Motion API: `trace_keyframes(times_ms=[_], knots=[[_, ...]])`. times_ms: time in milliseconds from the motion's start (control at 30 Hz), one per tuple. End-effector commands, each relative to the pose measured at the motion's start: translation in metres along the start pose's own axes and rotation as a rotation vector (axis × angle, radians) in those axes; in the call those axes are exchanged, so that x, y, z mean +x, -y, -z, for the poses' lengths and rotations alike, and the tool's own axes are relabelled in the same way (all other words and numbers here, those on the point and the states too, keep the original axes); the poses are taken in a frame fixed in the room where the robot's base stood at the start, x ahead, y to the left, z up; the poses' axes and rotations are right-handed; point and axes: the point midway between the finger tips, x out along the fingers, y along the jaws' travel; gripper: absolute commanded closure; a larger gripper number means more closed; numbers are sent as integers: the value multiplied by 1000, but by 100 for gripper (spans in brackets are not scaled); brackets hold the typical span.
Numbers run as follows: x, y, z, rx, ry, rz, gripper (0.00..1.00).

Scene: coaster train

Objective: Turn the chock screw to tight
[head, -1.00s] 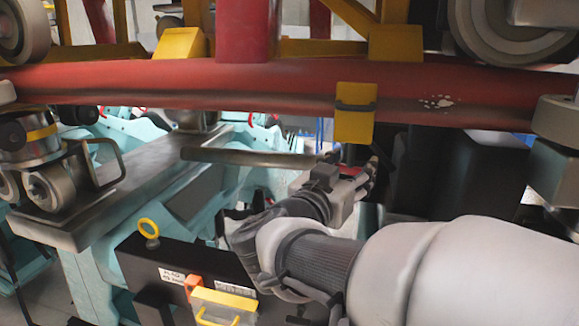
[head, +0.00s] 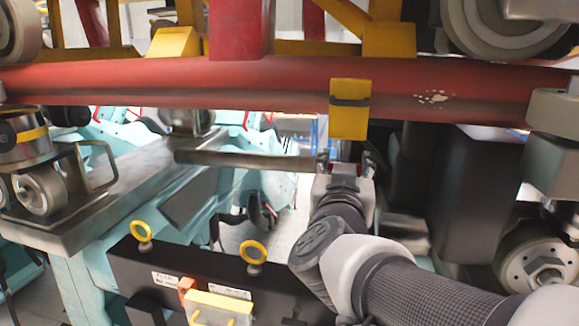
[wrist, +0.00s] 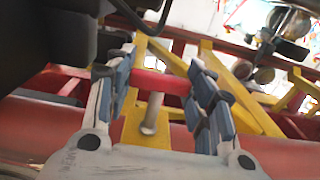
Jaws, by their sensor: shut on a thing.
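The chock is a yellow block (head: 350,122) with a dark band, clamped on the red rail; it also shows in the wrist view (wrist: 133,125). In the wrist view the chock screw has a bare metal shank (wrist: 152,113) and a red cross handle (wrist: 160,84). My gripper (wrist: 160,75) has its two blue-padded fingers at opposite ends of that handle, shut on it. In the head view my gripper (head: 345,160) points up just below the chock. The screw is mostly hidden there. I cannot tell how tight the screw is.
The red rail (head: 220,82) crosses above my gripper. A grey metal bar (head: 250,160) lies close to its left, and dark boxes (head: 465,190) stand to its right. A black box (head: 205,275) with yellow rings is below left. Wheels (head: 540,262) are at the right.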

Motion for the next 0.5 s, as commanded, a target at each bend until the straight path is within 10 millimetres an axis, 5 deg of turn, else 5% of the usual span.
trace_keyframes(times_ms=[33, 67, 367, 500], knots=[[0, 0, 1, 0, -2, 0, 75], [0, 0, 1, 0, -2, 0, 50], [0, 0, 1, 0, -1, -1, 30], [0, 0, 0, 0, -1, -1, 30]])
